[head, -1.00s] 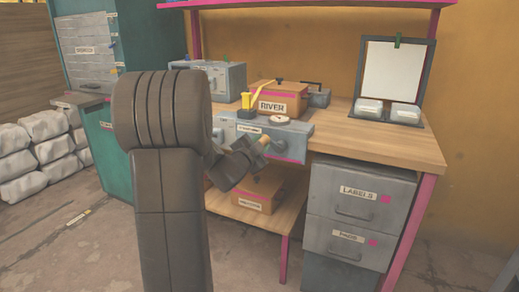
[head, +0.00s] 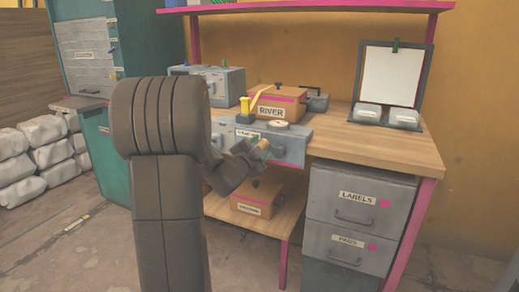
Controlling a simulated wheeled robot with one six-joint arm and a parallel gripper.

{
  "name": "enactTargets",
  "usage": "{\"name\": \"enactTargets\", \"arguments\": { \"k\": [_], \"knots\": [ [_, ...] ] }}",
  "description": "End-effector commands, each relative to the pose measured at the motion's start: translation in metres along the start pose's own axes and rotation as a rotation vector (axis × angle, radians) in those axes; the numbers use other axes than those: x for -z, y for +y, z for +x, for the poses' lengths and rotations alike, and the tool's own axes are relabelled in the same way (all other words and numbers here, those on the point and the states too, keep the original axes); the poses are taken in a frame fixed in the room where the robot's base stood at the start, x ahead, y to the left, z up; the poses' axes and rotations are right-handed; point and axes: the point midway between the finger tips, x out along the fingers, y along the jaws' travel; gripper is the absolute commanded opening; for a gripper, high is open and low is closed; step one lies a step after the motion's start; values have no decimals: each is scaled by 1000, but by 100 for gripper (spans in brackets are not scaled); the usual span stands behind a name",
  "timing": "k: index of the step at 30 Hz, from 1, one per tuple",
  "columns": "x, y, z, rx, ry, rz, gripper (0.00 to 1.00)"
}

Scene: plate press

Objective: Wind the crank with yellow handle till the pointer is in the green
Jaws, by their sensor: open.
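A grey machine (head: 292,152) with a small label stands at the front edge of the wooden bench. On top are an upright yellow handle (head: 244,104) on a dark base, a slanting yellow bar (head: 261,95) beside it, and a round pale dial (head: 278,125). The dial's pointer and any green zone are too small to make out. My gripper (head: 260,149) is open in front of the machine's front face, below the yellow handle. A tan piece shows at its tip; I cannot tell whether it lies between the fingers.
An orange box (head: 284,112) labelled RIVER sits behind the machine. A grey box (head: 226,82) stands at the back left. A clipboard stand (head: 388,80) is at the back right. A drawer cabinet (head: 358,215) is under the bench. The bench's right front is clear.

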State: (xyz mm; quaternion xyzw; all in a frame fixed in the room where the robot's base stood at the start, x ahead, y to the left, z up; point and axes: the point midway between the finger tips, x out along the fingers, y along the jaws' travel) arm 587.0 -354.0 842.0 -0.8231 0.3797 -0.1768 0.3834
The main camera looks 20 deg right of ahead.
Motion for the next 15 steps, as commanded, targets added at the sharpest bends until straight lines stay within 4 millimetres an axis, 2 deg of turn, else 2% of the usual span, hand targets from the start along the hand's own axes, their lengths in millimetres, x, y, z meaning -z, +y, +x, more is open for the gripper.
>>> {"name": "enactTargets", "arguments": {
  "k": [5,15],
  "knots": [
    [1,-2,-18,1,-1,0,50],
    [0,-2,-94,2,-3,0,50]
  ]
}}
